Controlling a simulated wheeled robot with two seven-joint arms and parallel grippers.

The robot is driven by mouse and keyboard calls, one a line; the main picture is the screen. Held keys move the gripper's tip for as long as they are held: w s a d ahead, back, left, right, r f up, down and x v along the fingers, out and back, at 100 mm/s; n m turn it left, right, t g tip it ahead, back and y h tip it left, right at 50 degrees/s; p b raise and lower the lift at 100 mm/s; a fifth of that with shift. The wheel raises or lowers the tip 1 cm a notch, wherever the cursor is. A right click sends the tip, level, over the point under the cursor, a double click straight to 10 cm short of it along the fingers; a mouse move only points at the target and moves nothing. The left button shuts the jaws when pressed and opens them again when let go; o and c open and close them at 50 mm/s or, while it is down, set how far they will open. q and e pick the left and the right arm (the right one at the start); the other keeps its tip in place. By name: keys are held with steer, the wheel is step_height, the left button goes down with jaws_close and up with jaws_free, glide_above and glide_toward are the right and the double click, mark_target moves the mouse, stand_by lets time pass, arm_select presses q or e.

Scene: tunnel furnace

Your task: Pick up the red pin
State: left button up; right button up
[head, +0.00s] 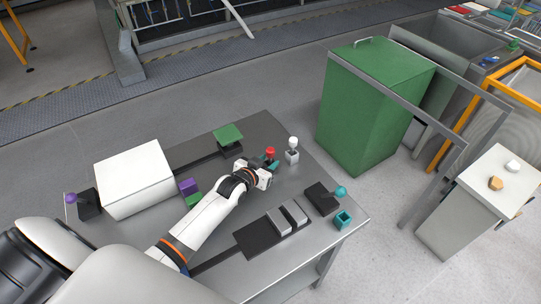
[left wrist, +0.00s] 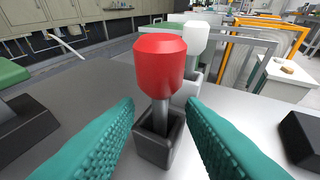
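The red pin (left wrist: 160,62) stands upright in a dark square holder (left wrist: 158,142) in the left wrist view. It has a thick red head on a grey shaft. In the head view, the red pin (head: 270,152) shows near the far right part of the table. My left gripper (left wrist: 165,150) is open, with one teal finger on each side of the pin and holder and visible gaps between. In the head view, my left gripper (head: 268,165) is at the pin, and it partly hides the holder. My right gripper is not in view.
A white pin (head: 292,143) in a light holder stands just behind the red pin. A green plate (head: 229,134) on a dark base, a black block with a teal ball (head: 341,191), a teal cube (head: 343,219) and a white box (head: 135,178) share the grey table (head: 300,228).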

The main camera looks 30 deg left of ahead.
arm_select(q)
jaws_close()
steer(key=shift+r, duration=0.1)
step_height(320, 180, up, 10)
steer(key=s+d+r, duration=1)
steer(key=s, duration=0.2)
steer(key=shift+s+d+r+n+y, duration=0.2)
steer(key=shift+r+n+y, duration=0.1)
steer(key=shift+r+y, duration=0.1)
